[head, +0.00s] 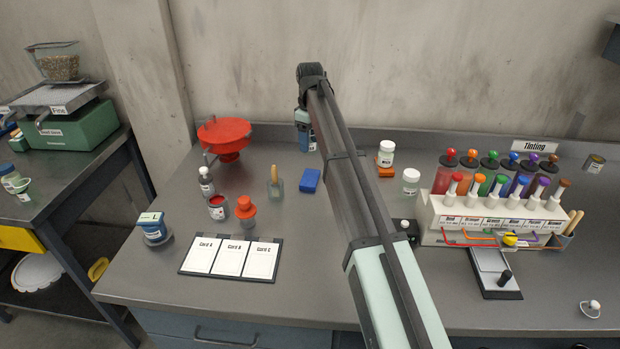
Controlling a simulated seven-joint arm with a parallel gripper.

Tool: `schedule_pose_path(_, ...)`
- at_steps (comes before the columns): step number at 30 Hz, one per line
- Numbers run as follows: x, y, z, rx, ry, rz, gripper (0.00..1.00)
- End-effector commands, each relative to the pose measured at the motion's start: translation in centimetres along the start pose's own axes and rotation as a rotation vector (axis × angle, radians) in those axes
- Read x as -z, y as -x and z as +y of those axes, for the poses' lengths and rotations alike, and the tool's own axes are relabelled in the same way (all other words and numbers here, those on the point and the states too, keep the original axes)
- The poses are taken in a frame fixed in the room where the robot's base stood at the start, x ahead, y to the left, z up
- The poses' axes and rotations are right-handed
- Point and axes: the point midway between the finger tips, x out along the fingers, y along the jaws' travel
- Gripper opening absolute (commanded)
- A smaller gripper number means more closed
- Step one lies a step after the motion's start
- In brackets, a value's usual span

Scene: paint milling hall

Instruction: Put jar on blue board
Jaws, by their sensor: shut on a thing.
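The blue board (310,181) is a small flat blue block lying on the bench, left of my arm, with nothing on it. My gripper (304,128) is at the far side of the bench, behind the blue board and near the back wall. It is shut on a small bluish jar (306,144), partly hidden by my arm; its fingers and the jar's base are hard to make out. A white-lidded jar (386,153) stands upright on an orange board (386,171) right of my arm. Another white-lidded jar (411,182) stands on the bench in front of it.
Left are a red funnel-like piece (225,137), a red paint can (217,207), an orange-topped bottle (246,209), a glass with a brush (275,187) and a card tray (230,258). A tinting rack (500,222) stands right. Bare bench surrounds the blue board.

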Motion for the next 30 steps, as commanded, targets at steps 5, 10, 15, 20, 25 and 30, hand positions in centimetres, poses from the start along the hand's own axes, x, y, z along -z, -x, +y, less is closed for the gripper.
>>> schedule_pose_path(5,-0.1,-0.7,-0.1,-0.002,0.042,0.002,0.32)
schedule_pose_path(10,-0.2,-2.9,-0.2,-0.001,0.044,0.001,0.32)
schedule_pose_path(15,-0.2,-5.6,-0.2,-0.001,0.044,0.001,0.32)
schedule_pose_path(20,-0.1,-6.7,-0.1,-0.002,0.043,0.002,0.32)
schedule_pose_path(25,-0.1,-8.5,-0.2,-0.001,0.043,0.001,0.32)
schedule_pose_path(30,-0.1,-10.1,-0.1,-0.002,0.043,0.002,0.32)
